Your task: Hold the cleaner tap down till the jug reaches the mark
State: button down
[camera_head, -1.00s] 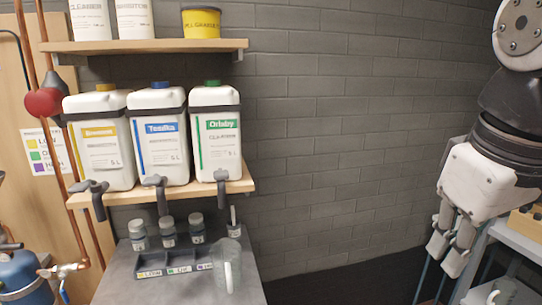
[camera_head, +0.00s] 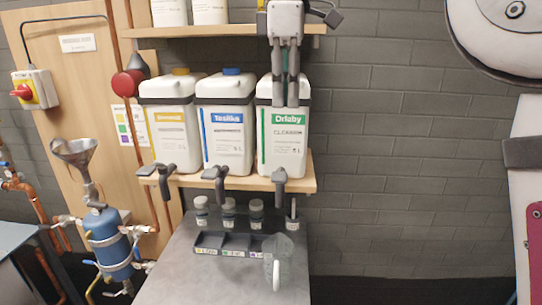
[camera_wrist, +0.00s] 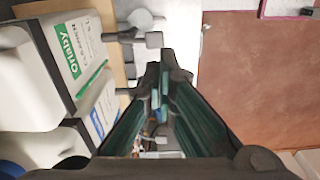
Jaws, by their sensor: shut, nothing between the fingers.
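The white container with the green label (camera_head: 283,145) stands at the right end of the lower shelf; its label seems to read Orlaby and Cleaner. It also shows in the wrist view (camera_wrist: 50,55). Its grey tap (camera_head: 280,184) hangs at the shelf's front edge, above the clear jug (camera_head: 278,265) on the bench. I cannot make out the jug's level or mark. My gripper (camera_head: 292,104) points down in front of the container's upper part, above the tap and apart from it. Its fingers, also in the wrist view (camera_wrist: 164,75), are shut and empty.
Two similar containers with blue (camera_head: 224,140) and yellow (camera_head: 172,130) labels stand to the left, each with its own tap. Several small bottles (camera_head: 229,213) and a dark divided tray (camera_head: 233,244) are on the bench. The upper shelf (camera_head: 215,30) is close to my gripper.

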aim_at(278, 177)
jog(key=shift+w+a+n, duration=0.25)
jog(key=shift+a+n, duration=0.05)
jog(key=shift+a, duration=0.35)
notch_tip(278, 177, down, 14)
jog(key=shift+r+p, duration=0.1)
jog(key=shift+p, duration=0.7)
